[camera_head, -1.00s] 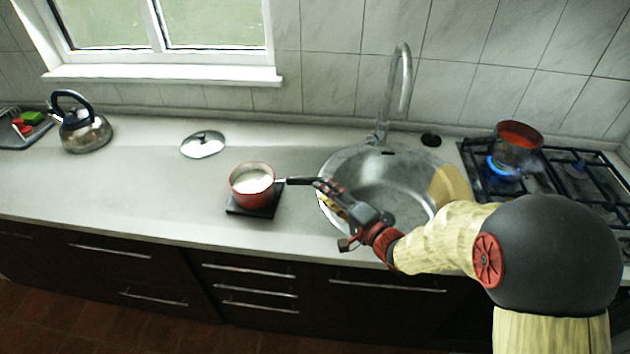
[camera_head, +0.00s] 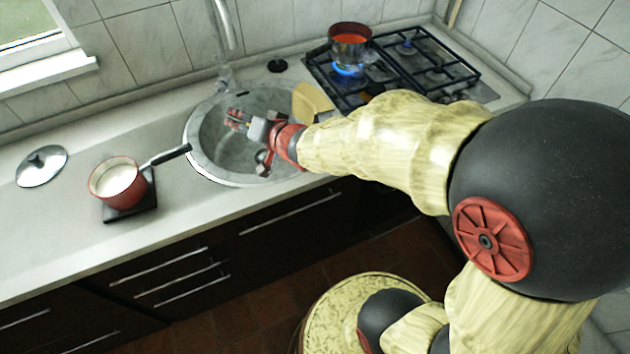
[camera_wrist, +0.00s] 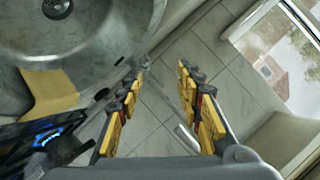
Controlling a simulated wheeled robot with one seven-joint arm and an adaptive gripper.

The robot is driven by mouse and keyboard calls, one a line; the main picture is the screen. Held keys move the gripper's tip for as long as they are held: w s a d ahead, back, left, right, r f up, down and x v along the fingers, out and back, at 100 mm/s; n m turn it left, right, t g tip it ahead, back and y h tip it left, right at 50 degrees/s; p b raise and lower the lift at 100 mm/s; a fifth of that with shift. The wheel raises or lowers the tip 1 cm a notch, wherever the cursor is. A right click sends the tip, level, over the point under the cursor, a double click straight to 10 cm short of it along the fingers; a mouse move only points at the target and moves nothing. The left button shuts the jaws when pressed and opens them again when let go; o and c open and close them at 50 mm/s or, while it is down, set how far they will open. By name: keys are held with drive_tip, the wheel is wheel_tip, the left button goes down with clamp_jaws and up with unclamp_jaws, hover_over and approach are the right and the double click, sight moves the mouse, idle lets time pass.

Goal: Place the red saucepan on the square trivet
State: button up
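The red saucepan (camera_head: 112,196), with white contents, stands upright on the dark square trivet (camera_head: 146,204) on the counter. Its black handle (camera_head: 168,155) points right toward the sink. Part of the trivet is hidden under the pan. My gripper (camera_head: 235,120) is above the sink, right of the handle's end and apart from it. The wrist view shows my gripper (camera_wrist: 162,75) with its yellow-padded fingers spread and nothing between them. The saucepan is not in the wrist view.
A metal lid (camera_head: 41,166) lies left of the saucepan. The round sink (camera_head: 225,160) has a tall faucet (camera_head: 222,35) behind it and a cutting board (camera_head: 309,102) at its right. A red pot (camera_head: 350,48) sits over a lit burner (camera_head: 346,71) on the hob.

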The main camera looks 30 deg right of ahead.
drive_tip(key=s+d+r+n+g+h, duration=0.1)
drive_tip(key=s+d+r+h, duration=0.2)
drive_tip(key=s+d+r, duration=0.15)
drive_tip(key=s+r+n+g, duration=0.1)
drive_tip(key=s+n+g, duration=0.4)
drive_tip(key=s, duration=1.9)
drive_tip(key=shift+s+g, duration=0.15)
drive_tip(key=shift+g, duration=0.55)
drive_tip(key=shift+r, duration=0.1)
